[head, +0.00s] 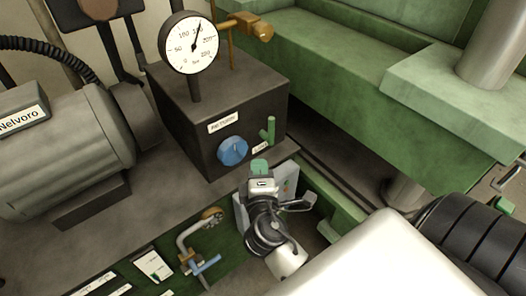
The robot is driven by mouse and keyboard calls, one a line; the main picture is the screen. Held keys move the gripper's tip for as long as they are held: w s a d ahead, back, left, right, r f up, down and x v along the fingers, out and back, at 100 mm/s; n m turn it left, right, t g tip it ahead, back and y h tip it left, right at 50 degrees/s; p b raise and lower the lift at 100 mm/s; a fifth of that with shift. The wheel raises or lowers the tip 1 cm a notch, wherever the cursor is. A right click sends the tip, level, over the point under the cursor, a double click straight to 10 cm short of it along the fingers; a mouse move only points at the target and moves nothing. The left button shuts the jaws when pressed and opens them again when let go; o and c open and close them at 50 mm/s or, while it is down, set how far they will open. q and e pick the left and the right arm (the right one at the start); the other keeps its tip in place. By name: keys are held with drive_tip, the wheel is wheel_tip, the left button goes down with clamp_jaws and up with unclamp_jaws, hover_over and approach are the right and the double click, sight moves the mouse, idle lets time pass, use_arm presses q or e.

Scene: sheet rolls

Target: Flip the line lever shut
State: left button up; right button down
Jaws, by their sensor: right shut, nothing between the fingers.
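A dark box (222,115) carries a round blue knob (232,151) and a small green lever (269,131) on its front right side. The green lever stands upright above a small label too small to read, so I cannot tell for sure that it is the line lever. My right gripper (260,168) is just below and in front of the box, a little under the green lever and apart from it. It looks shut and holds nothing. Its wrist hides part of the recess behind it. My left gripper is not in view.
A dial gauge (189,42) stands on the box, with a brass fitting (249,25) beside it. A bent pipe with a blue-handled valve (205,265) lies left of my right wrist. A grey motor (60,150) is at left. Green machine framing (350,85) fills the upper right.

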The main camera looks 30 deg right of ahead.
drive_tip(key=s+d+p+x, duration=0.1)
drive_tip(key=d+p+x, duration=0.1)
drive_tip(key=x, duration=0.9)
drive_tip(key=shift+d+p, duration=0.4)
drive_tip(key=shift+p, duration=0.15)
drive_tip(key=shift+w, duration=0.1)
